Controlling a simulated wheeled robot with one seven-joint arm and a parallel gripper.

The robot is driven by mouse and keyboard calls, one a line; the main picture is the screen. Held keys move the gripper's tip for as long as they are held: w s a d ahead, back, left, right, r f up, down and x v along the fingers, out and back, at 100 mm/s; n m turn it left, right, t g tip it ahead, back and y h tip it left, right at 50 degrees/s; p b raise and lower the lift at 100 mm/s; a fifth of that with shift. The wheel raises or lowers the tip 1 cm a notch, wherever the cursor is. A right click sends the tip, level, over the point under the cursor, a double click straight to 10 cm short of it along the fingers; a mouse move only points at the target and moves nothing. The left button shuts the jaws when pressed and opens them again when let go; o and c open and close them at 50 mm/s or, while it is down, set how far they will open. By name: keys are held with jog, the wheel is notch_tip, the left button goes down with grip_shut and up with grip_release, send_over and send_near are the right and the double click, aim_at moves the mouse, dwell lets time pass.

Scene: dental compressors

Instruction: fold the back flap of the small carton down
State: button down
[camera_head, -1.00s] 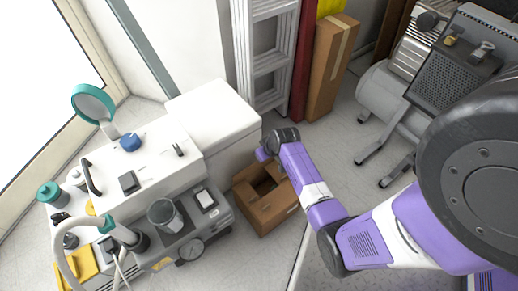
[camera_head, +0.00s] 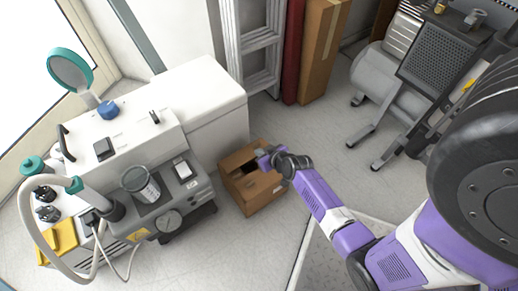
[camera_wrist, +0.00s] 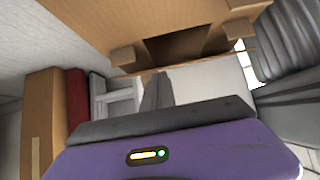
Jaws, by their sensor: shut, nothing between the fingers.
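The small brown carton (camera_head: 262,196) stands on the floor beside the white and grey compressor unit. Its top is partly open, with a dark gap showing near its back right. My gripper (camera_head: 263,154) is shut and empty, at the carton's back right top edge. It hides part of that edge, so I cannot tell the back flap's exact angle or whether I touch it. In the wrist view, cardboard of the carton (camera_wrist: 120,22) fills the top, with a dark opening below it. My gripper's purple and grey body fills the bottom there.
The compressor unit (camera_head: 190,205) stands close on the carton's left. A white cabinet (camera_head: 205,95) is behind left. A ladder (camera_head: 252,45), a red roll (camera_head: 295,60) and a tall carton (camera_head: 322,50) lean at the back.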

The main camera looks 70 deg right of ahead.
jog(key=shift+s+a+f+b, duration=0.2)
jog(key=shift+s+f+b, duration=0.15)
jog(key=shift+f, duration=0.35)
jog(key=shift+s+a+f+b, duration=0.15)
jog(key=shift+s+f+b, duration=0.15)
jog(key=shift+f, duration=0.4)
